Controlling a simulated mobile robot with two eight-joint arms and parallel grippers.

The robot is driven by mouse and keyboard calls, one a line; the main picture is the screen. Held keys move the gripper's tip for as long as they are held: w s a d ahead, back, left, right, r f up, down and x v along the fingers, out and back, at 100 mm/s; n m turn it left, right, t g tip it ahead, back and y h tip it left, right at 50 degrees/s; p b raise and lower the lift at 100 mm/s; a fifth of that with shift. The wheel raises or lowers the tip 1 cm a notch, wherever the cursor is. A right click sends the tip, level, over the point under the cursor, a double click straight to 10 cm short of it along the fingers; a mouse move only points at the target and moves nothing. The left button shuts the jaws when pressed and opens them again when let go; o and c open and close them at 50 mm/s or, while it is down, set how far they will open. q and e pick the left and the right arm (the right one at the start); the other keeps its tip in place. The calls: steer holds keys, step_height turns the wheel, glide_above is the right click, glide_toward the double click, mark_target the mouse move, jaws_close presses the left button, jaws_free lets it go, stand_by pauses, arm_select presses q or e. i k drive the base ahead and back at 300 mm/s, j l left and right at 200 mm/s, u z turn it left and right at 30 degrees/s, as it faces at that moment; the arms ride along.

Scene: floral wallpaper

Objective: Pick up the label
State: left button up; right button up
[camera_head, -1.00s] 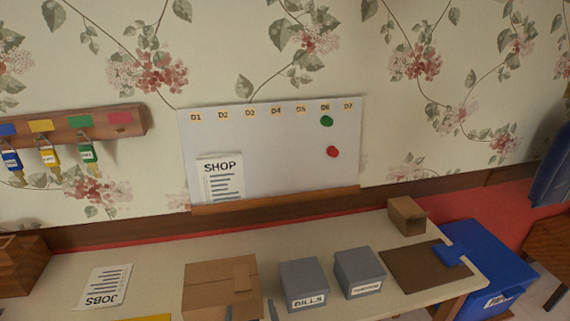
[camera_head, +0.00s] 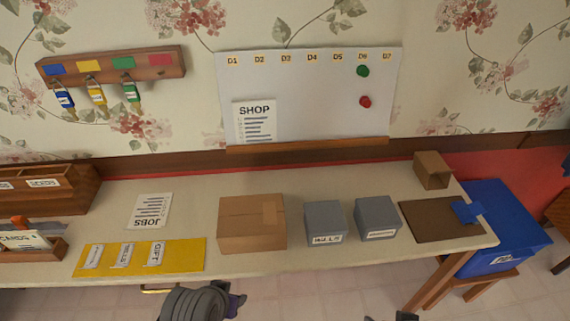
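Several white labels lie side by side on a yellow mat (camera_head: 190,262) at the table's front left. My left gripper (camera_head: 236,301) shows at the bottom edge, in front of the table and right of the mat, apart from the labels. Its fingers are not clear. Only a dark tip of my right gripper (camera_head: 405,316) shows at the bottom edge, right of centre.
A cardboard box (camera_head: 240,235) and two grey boxes, one left (camera_head: 324,216) and one right (camera_head: 376,214), stand right of the mat. A JOBS sheet (camera_head: 151,211) lies behind it. A wooden card holder (camera_head: 48,250) stands at left. A blue bin (camera_head: 510,238) is beyond the table's right end.

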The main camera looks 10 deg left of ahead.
mark_target(157, 251)
steer(key=u, duration=2)
